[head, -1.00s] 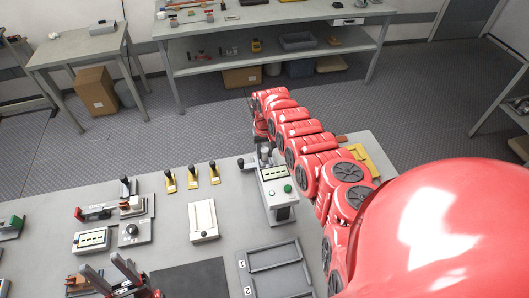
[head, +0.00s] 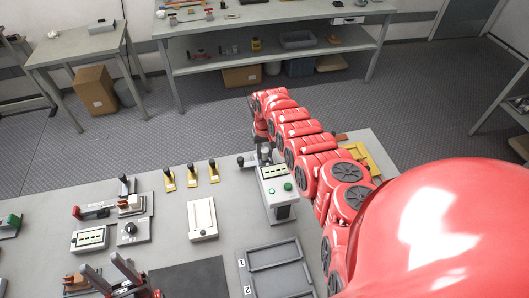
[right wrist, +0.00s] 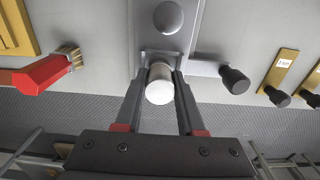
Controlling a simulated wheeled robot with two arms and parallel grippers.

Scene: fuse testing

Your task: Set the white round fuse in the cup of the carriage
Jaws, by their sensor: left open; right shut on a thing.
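The white round fuse (right wrist: 160,86) is between the fingers of my right gripper (right wrist: 163,74) in the right wrist view, with its round end toward the camera. My right gripper is shut on it. The fuse is at a grey bracket on the testing machine (right wrist: 205,66); the carriage cup is not clearly visible, so I cannot tell whether the fuse is seated. My left gripper (head: 108,276) is open and empty at the lower left.
A black knob (right wrist: 235,79) sticks out beside the fuse. Gold-based black switches (head: 192,176) stand left of the machine. A white panel (head: 202,218) and a grey tray (head: 274,268) lie in front. A red-handled brush (right wrist: 45,74) is left of the gripper.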

